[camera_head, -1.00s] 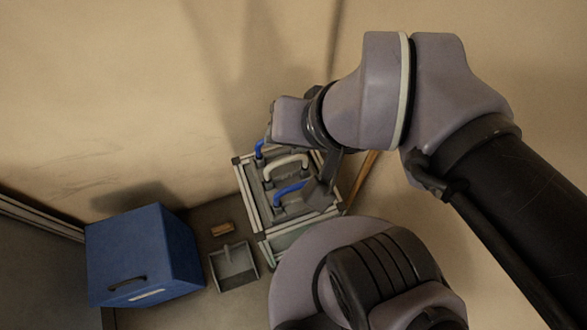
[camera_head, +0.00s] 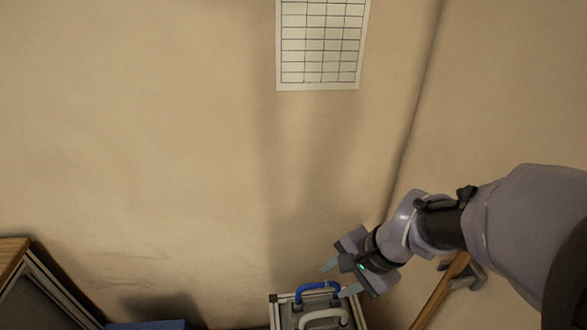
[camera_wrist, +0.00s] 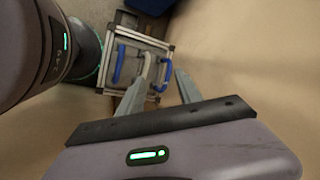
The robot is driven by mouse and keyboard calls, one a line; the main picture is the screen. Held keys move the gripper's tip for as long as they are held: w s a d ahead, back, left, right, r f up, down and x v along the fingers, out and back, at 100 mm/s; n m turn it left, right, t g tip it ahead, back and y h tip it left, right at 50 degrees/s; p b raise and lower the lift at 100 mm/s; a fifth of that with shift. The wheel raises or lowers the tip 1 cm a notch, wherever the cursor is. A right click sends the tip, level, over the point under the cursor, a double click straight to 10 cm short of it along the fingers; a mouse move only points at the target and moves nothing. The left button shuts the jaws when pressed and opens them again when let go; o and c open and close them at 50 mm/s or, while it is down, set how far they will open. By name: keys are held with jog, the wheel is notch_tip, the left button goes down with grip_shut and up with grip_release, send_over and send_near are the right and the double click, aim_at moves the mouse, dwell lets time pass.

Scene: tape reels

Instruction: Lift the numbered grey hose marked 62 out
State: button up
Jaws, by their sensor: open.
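A pale grey curved hose (camera_head: 324,315) stands in a metal-framed rack (camera_head: 273,312) at the bottom edge of the head view, partly cut off. It also shows in the wrist view (camera_wrist: 145,66), between two blue hoses. I cannot read a number on any hose. One blue hose (camera_head: 318,286) stands behind the grey one in the head view. The other blue hose shows only in the wrist view. My gripper (camera_head: 339,278) is open and empty, above the rack and apart from the hoses. Its two fingers also show in the wrist view (camera_wrist: 161,77).
A wall with a gridded paper chart (camera_head: 322,45) rises behind the rack. A wooden handle (camera_head: 440,290) leans at the right of the rack. A blue box (camera_head: 147,325) is barely visible at bottom left, with a wood-topped framed unit (camera_head: 15,250) beyond it.

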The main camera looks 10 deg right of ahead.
aim_at(328, 314)
jog(key=w+d+f+m+g+p, duration=0.1)
jog(key=d+f+m, duration=0.45)
jog(key=f, duration=0.55)
jog(key=shift+m+y, duration=0.25)
jog(key=shift+y, duration=0.25)
jog(key=b+x, duration=0.6)
jog(key=x, duration=0.6)
jog(key=shift+d+f+b, duration=0.1)
jog(key=shift+f+b, duration=0.1)
jog(key=shift+b, duration=0.1)
jog(key=b+x, duration=0.3)
jog(key=x, duration=0.2)
jog(key=shift+w+a+f, duration=0.2)
jog(key=shift+a+f, duration=0.05)
jog(key=shift+f, duration=0.05)
jog(key=shift+r, duration=0.15)
grip_shut()
